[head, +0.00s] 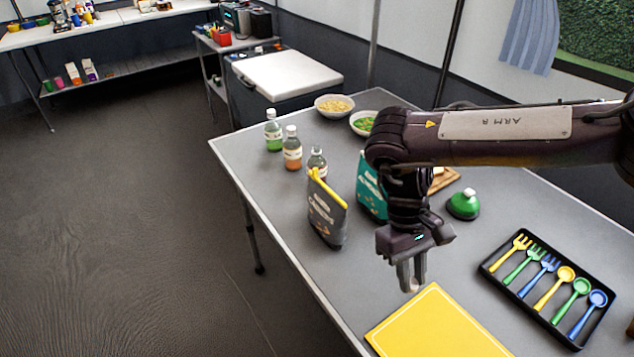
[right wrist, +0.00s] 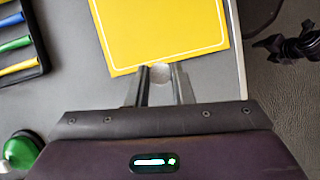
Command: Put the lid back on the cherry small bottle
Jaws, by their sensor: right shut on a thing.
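The small bottle (head: 317,158) with a dark, seemingly uncapped neck stands behind a grey pouch with a yellow top (head: 326,213). Its lower part is hidden, and I cannot read its label. It is well to the left of my gripper. A dark part (right wrist: 298,44) past the table edge looks like my left arm; its fingers are unclear.
A green bottle (head: 273,131) and an orange bottle (head: 292,148), both capped, stand beyond the small bottle. A teal pouch (head: 371,187) stands between it and my right arm. A green-domed item (head: 463,204), cutlery tray (head: 497,266) and yellow board (head: 437,328) lie nearby.

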